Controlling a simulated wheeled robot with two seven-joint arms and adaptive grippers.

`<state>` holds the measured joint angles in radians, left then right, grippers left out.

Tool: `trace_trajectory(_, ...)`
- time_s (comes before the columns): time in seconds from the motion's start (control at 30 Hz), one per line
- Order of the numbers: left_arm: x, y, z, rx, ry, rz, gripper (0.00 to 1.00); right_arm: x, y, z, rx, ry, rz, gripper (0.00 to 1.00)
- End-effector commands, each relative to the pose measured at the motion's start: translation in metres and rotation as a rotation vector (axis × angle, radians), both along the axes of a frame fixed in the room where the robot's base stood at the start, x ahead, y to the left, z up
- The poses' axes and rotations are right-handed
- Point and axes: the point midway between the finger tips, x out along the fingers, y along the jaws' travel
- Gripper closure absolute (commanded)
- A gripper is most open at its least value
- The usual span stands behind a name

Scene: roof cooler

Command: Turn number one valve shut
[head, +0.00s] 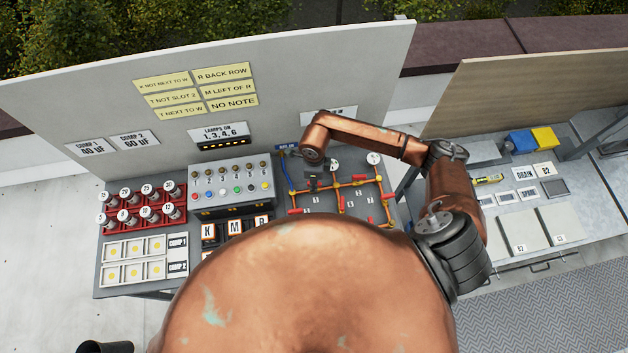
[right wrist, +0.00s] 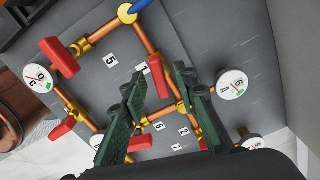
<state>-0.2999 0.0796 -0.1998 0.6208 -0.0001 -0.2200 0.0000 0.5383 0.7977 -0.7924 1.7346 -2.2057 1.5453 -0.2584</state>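The pipe board (head: 330,232) holds copper pipes with brass fittings and red valve handles, in the head view right of the middle. In the right wrist view, the number 1 tag (right wrist: 143,68) sits beside a red valve handle (right wrist: 157,80). My right gripper (right wrist: 160,72) is open, with its two dark green fingers on either side of that handle; I cannot tell if they touch it. In the head view my right gripper (head: 313,184) points down at the board and hides part of the pipes. My left gripper is not in view.
Other red handles (right wrist: 59,57) and a number 5 tag (right wrist: 111,60) lie close by. Round white gauges (right wrist: 232,84) stand around the pipes. A lamp box (head: 231,190) stands left of the board, under an upright panel (head: 300,75). A side bench (head: 505,240) is at right.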

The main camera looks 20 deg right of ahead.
Motion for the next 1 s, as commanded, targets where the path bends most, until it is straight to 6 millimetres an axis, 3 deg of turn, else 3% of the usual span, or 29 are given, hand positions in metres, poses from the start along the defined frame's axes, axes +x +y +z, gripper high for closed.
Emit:
trace_trajectory(0.27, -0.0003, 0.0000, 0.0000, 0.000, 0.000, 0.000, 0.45, -0.0002, 0.0000, -0.0017, 0.000, 0.000, 0.000, 0.73)
trace_trajectory(0.67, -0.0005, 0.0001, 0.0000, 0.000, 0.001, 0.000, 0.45, -0.0001, -0.0002, -0.0014, 0.000, 0.000, 0.000, 1.00)
trace_trajectory(1.0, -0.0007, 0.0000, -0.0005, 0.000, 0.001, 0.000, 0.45, 0.0002, -0.0003, -0.0013, 0.000, -0.001, -0.006, 1.00)
